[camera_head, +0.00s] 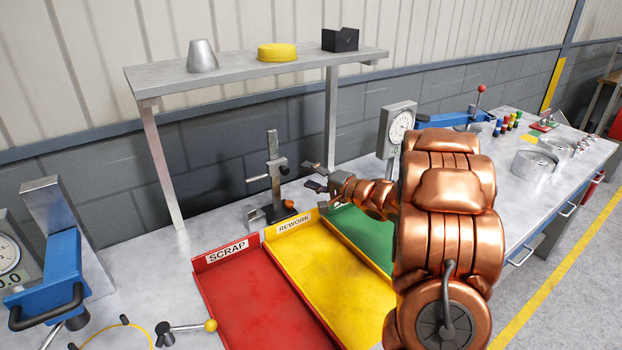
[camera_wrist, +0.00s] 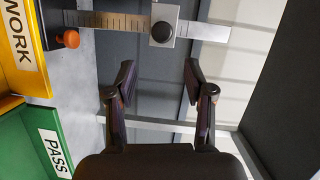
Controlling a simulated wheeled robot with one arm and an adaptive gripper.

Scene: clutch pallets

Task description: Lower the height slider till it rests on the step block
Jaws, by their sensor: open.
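The height gauge stands on the bench behind the trays, with an upright graduated column (camera_head: 272,145) on a dark base (camera_head: 268,214) with an orange knob (camera_head: 289,204). Its slider (camera_head: 277,168) sits partway up, a thin arm reaching left from it. A grey metal block (camera_head: 252,216), apparently the step block, stands below that arm, with a clear gap between. In the wrist view the column lies sideways and the slider (camera_wrist: 163,28) shows its dark round knob. My gripper (camera_head: 314,177) is open and empty, right of the slider and apart from it. Its fingertips (camera_wrist: 158,80) point toward the slider.
Red scrap (camera_head: 255,300), yellow rework (camera_head: 340,285) and green (camera_head: 362,238) trays lie in front. A shelf (camera_head: 255,70) on legs stands behind the gauge, its right leg (camera_head: 331,120) close to my gripper. A dial gauge (camera_head: 397,128) stands to the right.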

